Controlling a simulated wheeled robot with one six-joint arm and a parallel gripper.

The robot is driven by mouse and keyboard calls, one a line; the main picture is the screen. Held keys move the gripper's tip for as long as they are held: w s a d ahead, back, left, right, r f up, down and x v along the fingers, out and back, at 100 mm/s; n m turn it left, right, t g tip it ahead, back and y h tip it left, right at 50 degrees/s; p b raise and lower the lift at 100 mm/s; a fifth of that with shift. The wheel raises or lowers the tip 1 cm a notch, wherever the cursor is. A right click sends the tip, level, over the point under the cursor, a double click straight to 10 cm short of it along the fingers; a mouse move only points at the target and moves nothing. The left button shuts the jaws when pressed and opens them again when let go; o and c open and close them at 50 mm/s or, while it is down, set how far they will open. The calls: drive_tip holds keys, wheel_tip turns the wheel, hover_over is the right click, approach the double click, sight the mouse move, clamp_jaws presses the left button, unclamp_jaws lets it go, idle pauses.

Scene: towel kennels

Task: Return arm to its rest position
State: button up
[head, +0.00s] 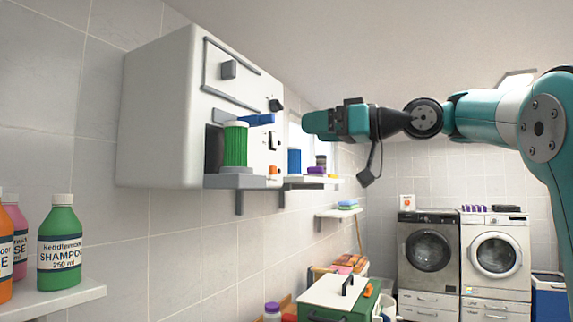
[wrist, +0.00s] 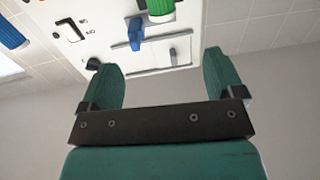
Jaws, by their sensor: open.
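My gripper (head: 308,122) is on the teal arm reaching in from the right in the head view. It points left toward the white wall-mounted machine (head: 160,110) and stands apart from it. In the wrist view my gripper (wrist: 165,75) shows two teal fingers spread wide with nothing between them. A blue lever (head: 250,120) sticks out of the machine's front, above a green ribbed cup (head: 235,145) on its small shelf. The lever also shows beyond the fingers in the wrist view (wrist: 136,32).
A blue ribbed cup (head: 294,161) stands on another wall shelf. Shampoo bottles (head: 61,243) stand on a shelf at lower left. A green cart (head: 338,297) is below, and a grey washer (head: 428,250) and a white washer (head: 494,247) stand at the back. Open air surrounds the arm.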

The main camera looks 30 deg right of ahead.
drive_tip(key=s+a+f+m+g+h, duration=0.1)
drive_tip(key=s+a+f+g, duration=0.15)
drive_tip(key=a+f, duration=0.6)
drive_tip(key=s+a+f+m+g+h, duration=0.15)
drive_tip(key=a+f+g, duration=0.35)
drive_tip(key=f, duration=0.6)
drive_tip(key=s+a+f+n+g+h, duration=0.1)
drive_tip(key=s+a+f+g+h, duration=0.2)
drive_tip(key=s+f, duration=1.7)
drive_tip(key=g+h, duration=0.2)
drive_tip(key=g, duration=0.1)
drive_tip(key=shift+s+a, duration=0.2)
drive_tip(key=shift+s, duration=0.05)
